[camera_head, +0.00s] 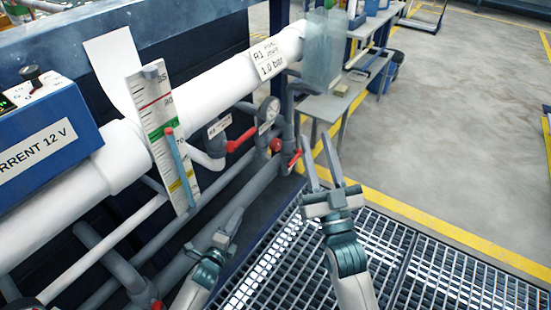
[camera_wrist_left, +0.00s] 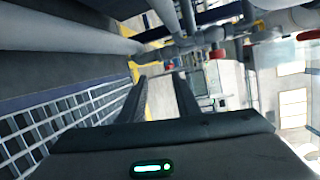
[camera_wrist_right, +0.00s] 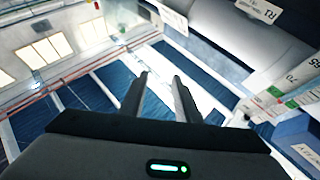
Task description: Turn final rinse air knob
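A white tag reading R1 and 1.0 bar (camera_head: 269,60) hangs on the thick white pipe; its small middle text is blurred. Below it are a round gauge (camera_head: 268,110), a red lever handle (camera_head: 242,138) beside a small label (camera_head: 220,125), a red round part (camera_head: 276,145) and another red handle (camera_head: 295,158). I cannot tell which is the final rinse air knob. My right gripper (camera_head: 320,150) is open and empty, pointing up, right of the red handles. My left gripper (camera_head: 222,222) is lower, below the pipes; its fingers are apart and empty in the left wrist view (camera_wrist_left: 160,82).
Grey pipes (camera_head: 200,240) run below. Metal grating (camera_head: 450,285) covers the floor. A bench (camera_head: 335,108) stands behind. The right floor is clear.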

